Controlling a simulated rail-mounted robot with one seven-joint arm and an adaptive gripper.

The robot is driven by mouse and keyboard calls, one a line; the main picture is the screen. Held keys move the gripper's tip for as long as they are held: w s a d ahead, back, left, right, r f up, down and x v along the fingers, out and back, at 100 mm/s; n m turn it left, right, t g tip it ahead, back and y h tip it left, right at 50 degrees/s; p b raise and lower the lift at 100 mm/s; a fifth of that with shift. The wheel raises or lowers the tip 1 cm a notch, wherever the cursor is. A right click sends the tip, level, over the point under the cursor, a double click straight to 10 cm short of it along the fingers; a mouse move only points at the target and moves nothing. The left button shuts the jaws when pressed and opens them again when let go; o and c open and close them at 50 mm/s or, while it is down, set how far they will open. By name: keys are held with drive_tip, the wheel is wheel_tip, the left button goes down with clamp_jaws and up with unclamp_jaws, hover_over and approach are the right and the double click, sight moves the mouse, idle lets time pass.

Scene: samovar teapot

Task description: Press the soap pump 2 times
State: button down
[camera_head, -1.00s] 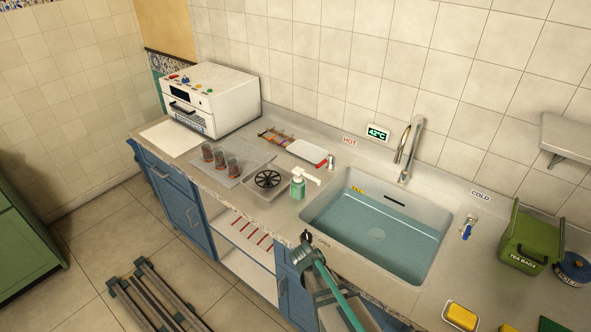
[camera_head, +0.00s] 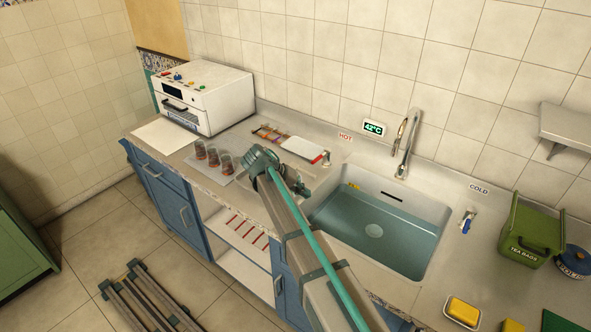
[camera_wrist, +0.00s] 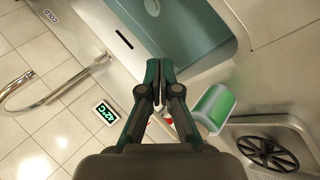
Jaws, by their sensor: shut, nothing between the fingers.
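The soap pump (camera_wrist: 213,107), a bottle with green soap and a pale body, shows in the wrist view just right of my gripper. Its pump head is at least partly hidden behind the right finger. In the head view my arm hides the bottle. My gripper (camera_wrist: 158,66) is shut and empty, its fingertips beside the bottle in the picture and toward the sink. I cannot tell the height gap or any contact. In the head view my gripper (camera_head: 261,160) is over the counter left of the sink.
The sink (camera_head: 376,230) lies right of my gripper, with a faucet (camera_head: 405,142) behind it. Several glasses (camera_head: 212,158) stand to the left. A round black grate (camera_wrist: 268,152) lies close to the bottle. A white tray (camera_head: 300,148) lies behind.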

drive_tip(key=w+a+r+m+t+b, duration=0.1)
drive_tip(key=w+a+r, duration=0.1)
drive_tip(key=w+r, duration=0.4)
drive_tip(key=w+a+r+m+t+b, duration=0.1)
drive_tip(key=w+a+r+t, duration=0.1)
drive_tip(key=w+r, duration=0.5)
drive_tip(key=shift+a+r+y, duration=0.3)
drive_tip(key=shift+a+y, duration=0.1)
drive_tip(key=shift+a, duration=0.15)
drive_tip(key=shift+f, duration=0.15)
drive_tip(key=shift+f+b, duration=1.9)
drive_tip(key=shift+f, duration=2.4)
drive_tip(key=shift+f, duration=0.1)
drive_tip(key=shift+f+b, duration=0.3)
drive_tip(key=shift+f, duration=0.05)
